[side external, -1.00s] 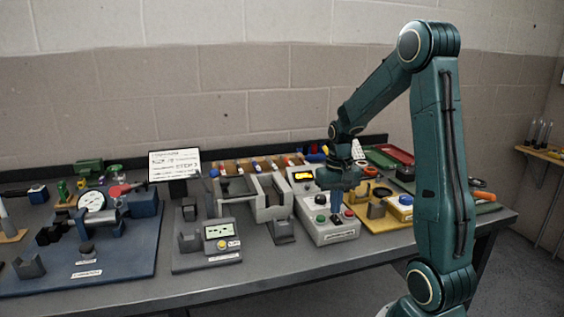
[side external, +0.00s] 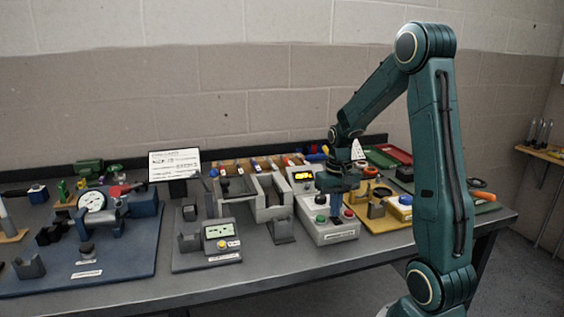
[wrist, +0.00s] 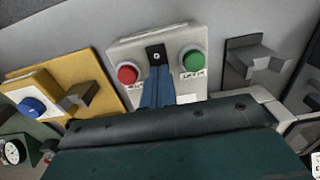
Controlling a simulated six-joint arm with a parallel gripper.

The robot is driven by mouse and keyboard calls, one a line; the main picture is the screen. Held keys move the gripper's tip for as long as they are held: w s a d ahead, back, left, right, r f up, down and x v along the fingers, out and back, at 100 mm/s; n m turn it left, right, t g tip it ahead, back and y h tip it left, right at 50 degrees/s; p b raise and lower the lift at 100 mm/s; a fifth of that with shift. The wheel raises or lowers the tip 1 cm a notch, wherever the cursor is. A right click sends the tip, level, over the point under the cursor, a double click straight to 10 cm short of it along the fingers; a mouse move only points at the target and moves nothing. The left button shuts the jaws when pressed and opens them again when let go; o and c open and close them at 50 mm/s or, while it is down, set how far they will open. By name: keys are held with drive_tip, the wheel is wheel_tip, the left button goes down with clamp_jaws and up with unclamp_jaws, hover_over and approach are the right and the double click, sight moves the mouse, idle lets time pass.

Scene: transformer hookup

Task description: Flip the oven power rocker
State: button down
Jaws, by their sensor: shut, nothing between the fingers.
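The oven control box (side external: 327,234) is a pale grey unit on the bench with a green button (side external: 321,218) and a red button (side external: 348,213). In the wrist view, a small black rocker (wrist: 156,53) sits between the red button (wrist: 128,73) and the green button (wrist: 193,60). My gripper (wrist: 157,72) is shut and empty, its blue fingers pointing at the rocker's near end. I cannot tell whether they touch it. In the side view my gripper (side external: 336,205) hangs down over the box and hides the rocker.
A yellow display (side external: 303,175) stands behind the box. A yellow base with a blue button (side external: 405,200) is to the right. A grey fixture (side external: 265,200) and a meter box (side external: 221,236) stand to the left. The front bench strip is bare.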

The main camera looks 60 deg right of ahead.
idle(0.4)
drive_tip(key=shift+r, duration=3.4)
drive_tip(key=shift+a, duration=0.15)
drive_tip(key=a+r+n+t+h, duration=0.15)
drive_tip(key=a+r+n, duration=0.35)
drive_tip(key=a, duration=0.8)
drive_tip(key=s+a+r+n+t+y, duration=0.1)
drive_tip(key=s+a+r+n+t, duration=0.2)
drive_tip(key=s+a, duration=0.5)
drive_tip(key=shift+a+n+t, duration=0.5)
drive_tip(key=shift+a+t, duration=0.05)
drive_tip(key=shift+a, duration=1.1)
drive_tip(key=shift+y, duration=0.25)
